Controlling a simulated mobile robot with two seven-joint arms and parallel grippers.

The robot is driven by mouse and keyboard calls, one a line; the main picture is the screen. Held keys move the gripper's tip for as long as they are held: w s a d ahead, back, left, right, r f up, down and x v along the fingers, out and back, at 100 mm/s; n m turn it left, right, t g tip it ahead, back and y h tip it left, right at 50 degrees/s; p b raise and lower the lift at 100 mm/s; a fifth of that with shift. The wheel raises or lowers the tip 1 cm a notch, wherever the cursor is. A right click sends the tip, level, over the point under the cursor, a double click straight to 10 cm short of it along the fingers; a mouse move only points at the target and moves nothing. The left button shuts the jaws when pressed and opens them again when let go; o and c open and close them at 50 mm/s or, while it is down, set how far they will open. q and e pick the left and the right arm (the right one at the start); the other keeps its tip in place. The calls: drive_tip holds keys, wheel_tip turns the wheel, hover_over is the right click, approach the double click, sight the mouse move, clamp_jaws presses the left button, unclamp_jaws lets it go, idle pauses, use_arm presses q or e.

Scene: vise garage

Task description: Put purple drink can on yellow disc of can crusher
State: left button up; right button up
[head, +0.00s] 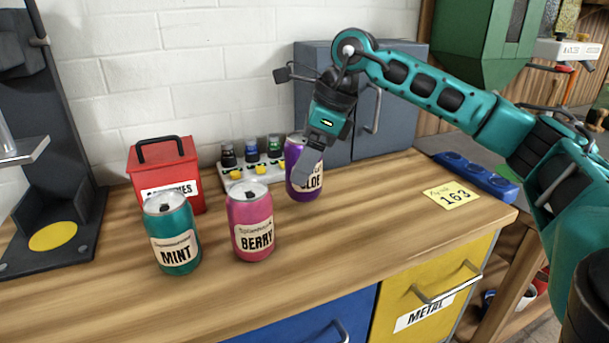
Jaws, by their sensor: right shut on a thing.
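The purple drink can (301,189) stands upright on the wooden bench, in front of the grey cabinet. My right gripper (308,165) reaches down to it from above and is shut on it; the near finger covers part of the can's front and label. The can crusher (85,225) stands at the far left, a dark frame with the yellow disc (53,236) on its base. The disc is bare. My left gripper is not in view.
A teal MINT can (173,235) and a pink BERRY can (251,222) stand between the purple can and the crusher. Behind them are a red box (165,172) and a rack of small bottles (236,173). A yellow note (451,194) lies at right; the bench front is clear.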

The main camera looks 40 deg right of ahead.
drive_tip(key=shift+f, duration=1.35)
drive_tip(key=shift+f+b, duration=0.15)
drive_tip(key=shift+b, duration=0.15)
drive_tip(key=o, duration=1)
